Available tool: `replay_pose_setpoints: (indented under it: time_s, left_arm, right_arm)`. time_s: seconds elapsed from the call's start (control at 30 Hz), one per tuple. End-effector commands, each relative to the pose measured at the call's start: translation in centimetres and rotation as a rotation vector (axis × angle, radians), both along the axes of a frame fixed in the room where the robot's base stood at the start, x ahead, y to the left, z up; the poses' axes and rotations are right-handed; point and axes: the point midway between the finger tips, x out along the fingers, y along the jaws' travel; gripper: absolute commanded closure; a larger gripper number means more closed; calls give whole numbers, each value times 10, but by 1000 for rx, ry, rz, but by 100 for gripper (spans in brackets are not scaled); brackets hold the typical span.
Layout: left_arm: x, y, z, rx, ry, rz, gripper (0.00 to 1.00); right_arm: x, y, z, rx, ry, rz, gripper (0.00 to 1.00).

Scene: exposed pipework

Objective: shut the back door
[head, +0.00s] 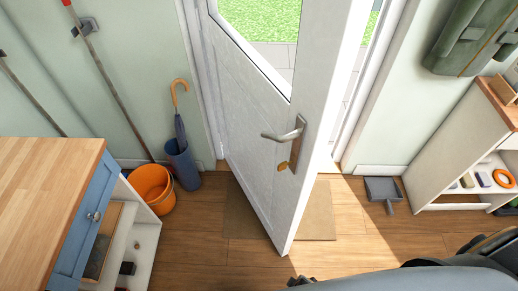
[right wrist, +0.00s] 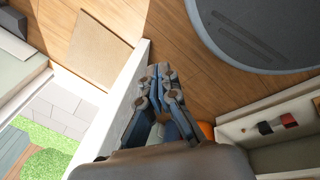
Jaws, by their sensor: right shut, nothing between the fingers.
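The white back door (head: 250,130) stands ajar, swung into the room, with a glazed upper part. It has a metal lever handle (head: 285,133) and a brass-coloured piece below it. In the right wrist view the door (right wrist: 118,98) is a pale slab running up beside my right gripper (right wrist: 161,72). That gripper is shut and empty, its fingers by the door's free edge; I cannot tell whether they touch it. In the head view only a small dark part of it shows at the bottom edge, just past the door's lower corner. My left gripper is not in view.
A doormat (head: 318,210) lies under the door. An orange bucket (head: 150,187) and an umbrella stand (head: 182,165) are left of it. A wooden-topped cabinet (head: 50,180) is at left, a shelf unit (head: 455,150) at right. A dustpan (head: 382,188) lies near the wall.

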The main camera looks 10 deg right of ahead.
Motion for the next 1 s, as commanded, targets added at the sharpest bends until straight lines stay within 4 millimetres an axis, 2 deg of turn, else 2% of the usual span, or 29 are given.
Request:
replay_pose_setpoints:
  time_s: [0.03,0.13,0.27,0.37,0.4,0.47,0.5,0.6,0.7,0.73,0.83,0.9,1.0]
  left_arm:
    - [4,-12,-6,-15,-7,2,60]
    - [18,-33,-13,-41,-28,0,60]
    - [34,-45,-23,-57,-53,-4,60]
    - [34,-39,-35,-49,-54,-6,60]
    - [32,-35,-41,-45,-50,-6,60]
    - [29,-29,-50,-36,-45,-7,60]
    - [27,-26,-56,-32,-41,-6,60]
    - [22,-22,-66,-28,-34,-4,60]
    - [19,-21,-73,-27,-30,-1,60]
    - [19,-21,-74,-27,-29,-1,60]
    - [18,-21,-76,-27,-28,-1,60]
    - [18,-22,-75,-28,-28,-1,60]
    - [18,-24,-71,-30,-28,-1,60]
  right_arm:
    - [19,8,3,-24,-27,49,100]
    - [56,20,19,-95,-83,153,100]
    - [115,40,54,-226,-194,289,100]
    - [171,61,105,-373,-334,382,100]
    - [195,71,134,-446,-408,408,100]
    - [225,86,186,-560,-528,426,100]
    - [240,94,222,-633,-609,419,100]
    - [256,108,307,-780,-783,359,100]
    - [254,114,370,-869,-908,274,100]
    - [252,114,384,-887,-934,251,100]
    - [246,114,413,-924,-989,197,100]
    - [246,113,423,-935,-1005,180,100]
    - [253,108,426,-941,-1008,177,100]
